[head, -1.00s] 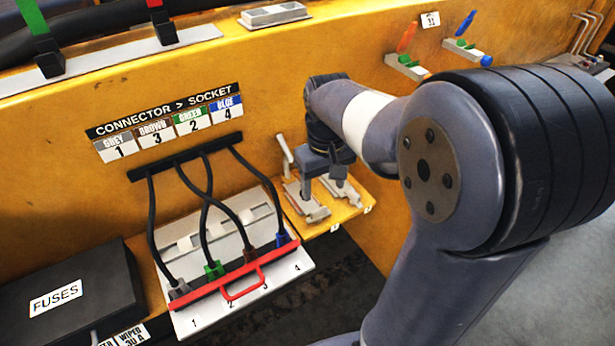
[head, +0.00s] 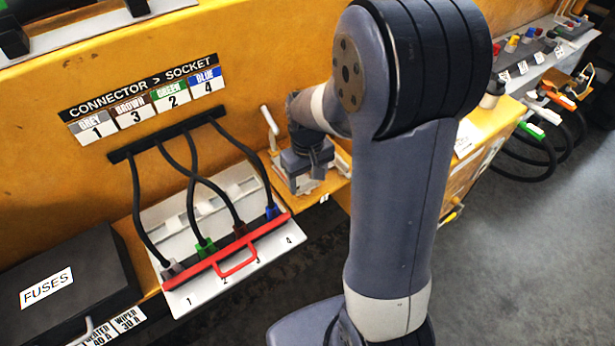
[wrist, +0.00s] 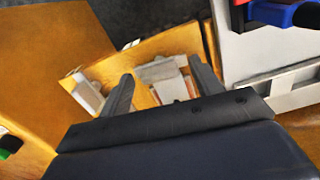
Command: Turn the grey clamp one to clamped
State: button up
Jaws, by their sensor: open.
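A small yellow shelf (head: 335,185) carries pale grey lever clamps, just right of the socket panel. One clamp has a pale lever (head: 269,120) standing up and tilted back. Its base is largely hidden behind my gripper (head: 306,180), which points down over the shelf. In the wrist view my gripper (wrist: 161,70) is open, with a grey clamp (wrist: 162,72) in view between and beyond its fingers. A second pale clamp (wrist: 86,92) lies outside the left finger. I cannot read which clamp is number one, nor tell whether the fingers touch anything.
The socket panel (head: 180,300) with a red handle bar (head: 237,265) and several cabled connectors stands left of the shelf. A black fuses box (head: 60,285) is at the lower left. Cables and coloured connectors (head: 530,130) hang at the right. Dark floor lies below.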

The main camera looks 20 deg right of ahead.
jog(key=shift+c, duration=0.3)
jog(key=c, duration=0.9)
